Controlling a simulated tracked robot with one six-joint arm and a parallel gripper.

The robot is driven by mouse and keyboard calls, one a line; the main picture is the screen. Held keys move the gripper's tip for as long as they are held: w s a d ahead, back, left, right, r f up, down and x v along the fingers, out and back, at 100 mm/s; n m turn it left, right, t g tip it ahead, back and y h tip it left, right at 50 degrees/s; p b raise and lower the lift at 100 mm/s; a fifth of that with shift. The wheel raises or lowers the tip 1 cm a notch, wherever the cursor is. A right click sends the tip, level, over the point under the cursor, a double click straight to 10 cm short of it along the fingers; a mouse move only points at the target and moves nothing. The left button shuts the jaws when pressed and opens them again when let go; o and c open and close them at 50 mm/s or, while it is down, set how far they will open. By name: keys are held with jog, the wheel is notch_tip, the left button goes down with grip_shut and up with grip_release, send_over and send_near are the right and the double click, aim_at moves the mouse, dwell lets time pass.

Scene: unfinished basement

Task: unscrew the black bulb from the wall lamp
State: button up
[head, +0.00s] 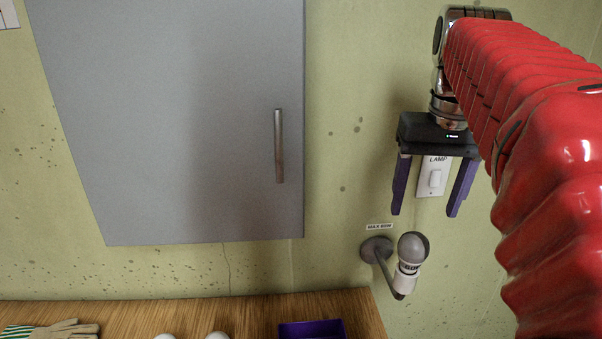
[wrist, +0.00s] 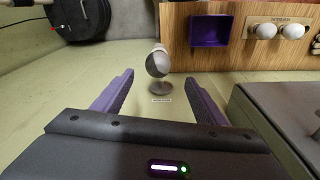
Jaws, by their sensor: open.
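The wall lamp (head: 377,250) has a round grey base on the wall, a short arm and a pale socket (head: 406,280). Its bulb (head: 411,246) points up from the socket and looks grey with a darkened side rather than fully black. In the wrist view the bulb (wrist: 157,66) shows beyond the fingertips, roughly centred between them. My gripper (head: 425,215) is open and empty, with its purple fingers pointing down above the bulb, apart from it. It also shows in the wrist view (wrist: 160,77).
A lamp switch (head: 435,180) is on the wall behind my fingers. A grey cabinet (head: 190,110) hangs at left. The wooden bench (head: 230,305) below carries gloves (head: 60,329), a purple bin (head: 312,329) and white bulbs (wrist: 278,30). A dark round object (wrist: 80,18) lies at the wrist view's upper left.

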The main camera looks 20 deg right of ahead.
aim_at(412, 253)
jog(key=shift+s+d+r, duration=0.1)
jog(key=shift+d+r, duration=0.05)
jog(key=shift+d, duration=0.05)
jog(key=f, duration=0.4)
jog(key=w+f, duration=0.1)
jog(key=f, duration=0.8)
jog(key=shift+w+d+f, duration=0.3)
jog(key=shift+d+f, duration=0.05)
jog(key=shift+f, duration=0.05)
jog(key=shift+c, duration=0.5)
jog(key=c, duration=1)
jog(key=shift+o, duration=0.2)
